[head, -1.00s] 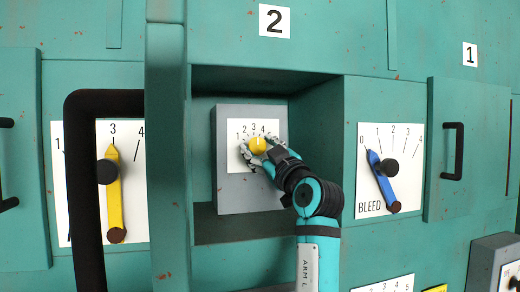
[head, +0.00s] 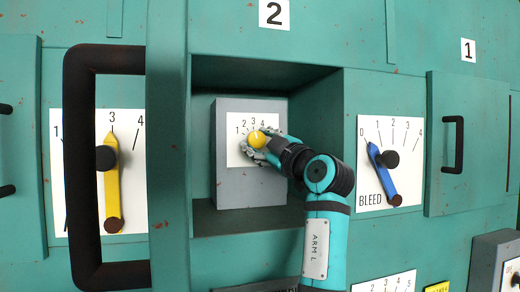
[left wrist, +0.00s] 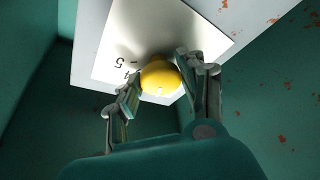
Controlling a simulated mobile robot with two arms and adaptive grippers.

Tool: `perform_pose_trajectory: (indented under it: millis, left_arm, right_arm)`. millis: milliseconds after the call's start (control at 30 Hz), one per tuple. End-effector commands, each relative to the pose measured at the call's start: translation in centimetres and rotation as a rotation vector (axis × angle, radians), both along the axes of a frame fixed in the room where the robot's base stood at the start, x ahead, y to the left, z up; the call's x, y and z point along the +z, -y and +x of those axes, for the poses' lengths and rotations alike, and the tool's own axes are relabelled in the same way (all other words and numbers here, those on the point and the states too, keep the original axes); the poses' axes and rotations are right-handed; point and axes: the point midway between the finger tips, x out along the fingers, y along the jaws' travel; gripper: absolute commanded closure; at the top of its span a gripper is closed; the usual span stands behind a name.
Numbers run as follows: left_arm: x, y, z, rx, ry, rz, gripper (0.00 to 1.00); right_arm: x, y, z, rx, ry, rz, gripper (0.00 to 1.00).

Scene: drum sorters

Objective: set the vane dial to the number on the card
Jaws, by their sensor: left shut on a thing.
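A yellow round knob (head: 257,139) sits on a white dial plate numbered from 1 (head: 236,157), on a grey box (head: 250,190) inside a recess. My left gripper (head: 262,146) is shut on the knob, reaching in from the right; its fingers cover part of the plate. In the left wrist view the knob (left wrist: 160,78) is between the two fingertips (left wrist: 160,88), with 4 and 5 showing at its left. Which number the knob points to is too small to tell. White cards reading 2 (head: 273,14) and 1 (head: 468,50) are on the wall. My right gripper is not in view.
Left of the recess, a gauge with a yellow pointer (head: 111,185) at 3 is behind a black handle (head: 80,170). Right of it, a BLEED gauge has a blue pointer (head: 382,175) near 0. The recess walls are close around my gripper.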

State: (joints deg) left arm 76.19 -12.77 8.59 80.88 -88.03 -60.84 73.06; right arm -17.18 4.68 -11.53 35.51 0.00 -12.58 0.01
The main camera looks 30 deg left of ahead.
Motion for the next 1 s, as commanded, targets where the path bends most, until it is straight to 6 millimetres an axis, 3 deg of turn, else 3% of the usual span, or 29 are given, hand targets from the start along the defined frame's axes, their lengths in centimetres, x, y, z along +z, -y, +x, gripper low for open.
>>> perform_pose_trajectory:
  millis: [400,900,933,1000]
  left_arm:
    - [0.12,0.03,0.06,0.001,0.142,-0.123,0.92]
    - [0.08,0.04,0.08,0.0,0.158,-0.137,0.92]
    - [0.08,0.04,0.08,0.0,0.158,-0.137,0.57]
    - [0.09,0.04,0.08,0.0,0.158,-0.137,0.48]
  right_arm:
    - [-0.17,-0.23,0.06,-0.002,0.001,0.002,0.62]
    - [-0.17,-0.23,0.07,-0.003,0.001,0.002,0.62]
    - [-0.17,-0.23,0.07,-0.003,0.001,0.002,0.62]
    - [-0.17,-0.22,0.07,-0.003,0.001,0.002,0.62]
